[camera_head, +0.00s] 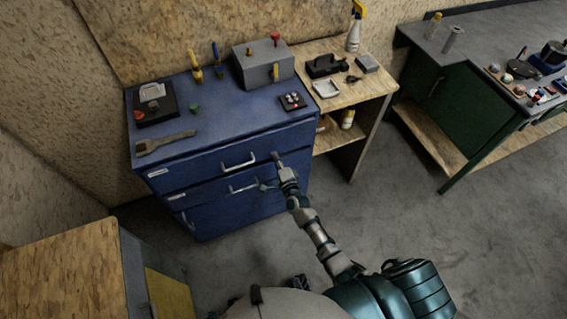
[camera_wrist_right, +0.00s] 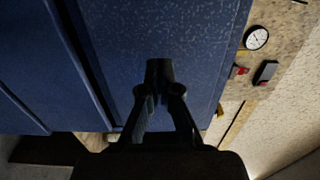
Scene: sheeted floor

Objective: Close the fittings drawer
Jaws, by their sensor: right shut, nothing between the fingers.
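The blue cabinet (camera_head: 215,125) has stacked drawers on its front. The upper drawer (camera_head: 205,171) has a pale bar handle (camera_head: 238,161), and the drawer below it has a similar handle (camera_head: 243,187). The drawer labels are too small to read, so I cannot tell which is the fittings drawer. My right gripper (camera_head: 277,158) is at the right end of the upper drawer front, right of its handle. In the right wrist view its fingers (camera_wrist_right: 160,72) are together and empty, against or very near a blue panel (camera_wrist_right: 165,30); contact is unclear. My left gripper does not show.
A grey box (camera_head: 262,65), a brush (camera_head: 165,142) and a small panel with a red light (camera_head: 292,101) sit on the cabinet top. A wooden shelf unit (camera_head: 350,95) adjoins on the right. A green bench (camera_head: 440,100) stands beyond. Grey floor (camera_head: 390,215) is clear between.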

